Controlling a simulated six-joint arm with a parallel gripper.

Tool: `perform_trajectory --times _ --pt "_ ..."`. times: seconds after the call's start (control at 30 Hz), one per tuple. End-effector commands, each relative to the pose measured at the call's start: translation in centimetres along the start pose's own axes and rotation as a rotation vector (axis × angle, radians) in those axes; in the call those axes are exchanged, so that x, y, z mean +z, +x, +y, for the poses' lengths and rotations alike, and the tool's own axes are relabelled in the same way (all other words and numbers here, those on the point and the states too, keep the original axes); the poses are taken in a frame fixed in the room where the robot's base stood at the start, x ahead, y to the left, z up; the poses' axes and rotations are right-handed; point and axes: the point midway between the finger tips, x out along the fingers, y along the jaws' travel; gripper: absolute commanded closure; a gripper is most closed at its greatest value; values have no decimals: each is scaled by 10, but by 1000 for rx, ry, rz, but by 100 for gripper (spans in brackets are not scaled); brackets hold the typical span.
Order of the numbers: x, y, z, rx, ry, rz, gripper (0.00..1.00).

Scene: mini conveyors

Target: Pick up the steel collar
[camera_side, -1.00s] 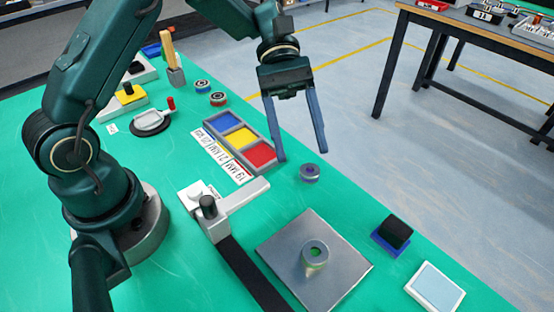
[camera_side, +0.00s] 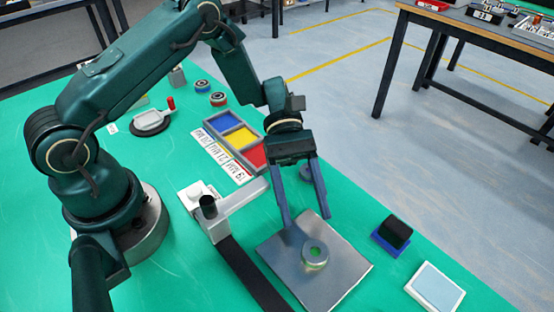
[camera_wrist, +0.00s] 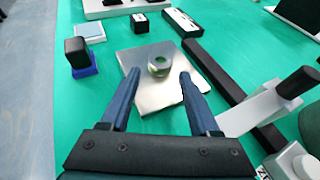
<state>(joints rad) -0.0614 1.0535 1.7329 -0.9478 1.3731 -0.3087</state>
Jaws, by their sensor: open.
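The steel collar (camera_side: 315,253) is a short metal ring with a hole through it, lying on a square grey metal plate (camera_side: 338,283). In the wrist view the collar (camera_wrist: 159,67) sits ahead of my fingertips, roughly between their lines, on the plate (camera_wrist: 150,98). My gripper (camera_side: 306,222) is open and empty, its fingers pointing down over the far-left part of the plate, close to the collar but not around it. The gripper (camera_wrist: 158,76) also shows in the wrist view with its two blue-grey fingers well apart.
A black strip (camera_side: 246,270) with a pale arm (camera_side: 243,196) runs left of the plate. A tray with blue, yellow and red compartments (camera_side: 211,124) lies farther back. A black block on a blue base (camera_side: 392,233) stands right of the plate.

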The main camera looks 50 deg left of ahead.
Motion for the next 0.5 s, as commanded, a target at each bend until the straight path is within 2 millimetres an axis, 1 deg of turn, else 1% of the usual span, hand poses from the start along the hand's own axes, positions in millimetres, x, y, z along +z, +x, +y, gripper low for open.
perform_trajectory --times 0.2,0.3,0.4,0.5 --pt "0 36 -2 -8 -2 -3 38" --pt "0 48 -1 -6 -2 -1 38" --pt "0 53 -1 -4 -2 0 38" --pt "0 54 -1 -2 -2 1 38"
